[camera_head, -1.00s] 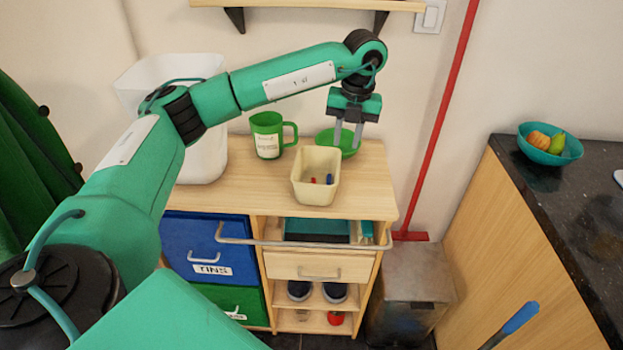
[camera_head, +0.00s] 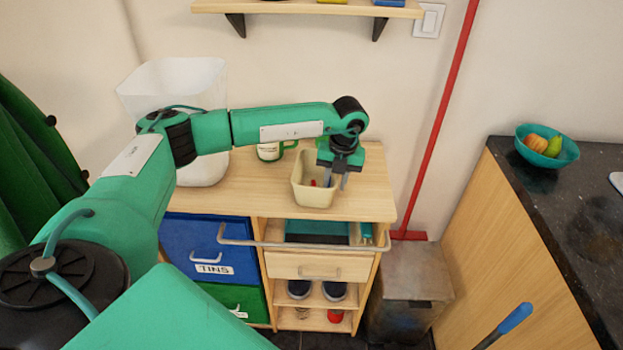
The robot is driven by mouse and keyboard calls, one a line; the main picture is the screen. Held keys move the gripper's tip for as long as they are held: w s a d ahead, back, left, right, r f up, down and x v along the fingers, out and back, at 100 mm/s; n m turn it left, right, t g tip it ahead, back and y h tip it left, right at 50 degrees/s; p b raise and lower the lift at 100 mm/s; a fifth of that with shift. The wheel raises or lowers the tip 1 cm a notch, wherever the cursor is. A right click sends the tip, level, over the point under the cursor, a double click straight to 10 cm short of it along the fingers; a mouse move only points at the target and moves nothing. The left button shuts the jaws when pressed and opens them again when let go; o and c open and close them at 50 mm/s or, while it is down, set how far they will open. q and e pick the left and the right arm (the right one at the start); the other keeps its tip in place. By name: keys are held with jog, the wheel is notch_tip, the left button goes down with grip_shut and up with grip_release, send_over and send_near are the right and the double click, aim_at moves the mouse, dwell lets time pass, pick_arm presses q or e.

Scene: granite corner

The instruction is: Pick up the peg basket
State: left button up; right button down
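The peg basket (camera_head: 314,196) is a small cream open box on top of the wooden cabinet. A small red peg (camera_head: 314,183) shows inside it. My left gripper (camera_head: 336,181) points down at the basket's right wall. Its fingers are apart, one over the inside of the basket and one outside the right wall. I cannot tell whether either finger touches the wall. The gripper hides part of the basket's back right rim and some of its inside. My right gripper is not in view.
The cabinet top (camera_head: 374,185) is clear right of the basket. A metal rail (camera_head: 300,244) runs along its front edge.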

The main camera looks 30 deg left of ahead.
pick_arm(q)
jog(key=shift+f, duration=0.2)
grip_shut()
